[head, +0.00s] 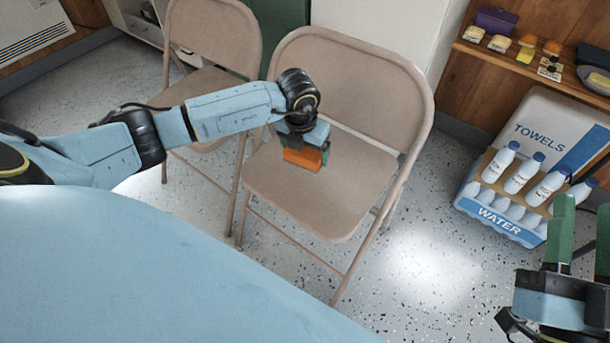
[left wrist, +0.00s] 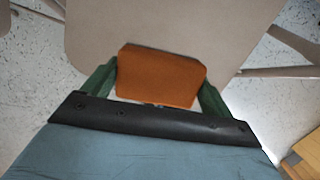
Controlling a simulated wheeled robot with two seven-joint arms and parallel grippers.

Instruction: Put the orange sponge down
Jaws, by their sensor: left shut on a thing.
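The orange sponge (head: 303,158) is held by my left gripper (head: 306,148) over the seat of the nearer beige folding chair (head: 310,206). In the left wrist view the sponge (left wrist: 161,77) sits between the two green fingers of the left gripper (left wrist: 158,88), which are shut on its sides. The chair seat (left wrist: 170,22) lies behind it. I cannot tell whether the sponge touches the seat. My right gripper (head: 582,240) is at the lower right of the head view, with its green fingers apart and nothing seen between them.
A second folding chair (head: 222,37) stands behind to the left. At right are a box of white bottles (head: 490,217), a towels container (head: 552,110) and a wooden shelf (head: 480,48) with small items. Speckled floor (head: 420,275) is clear before the near chair.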

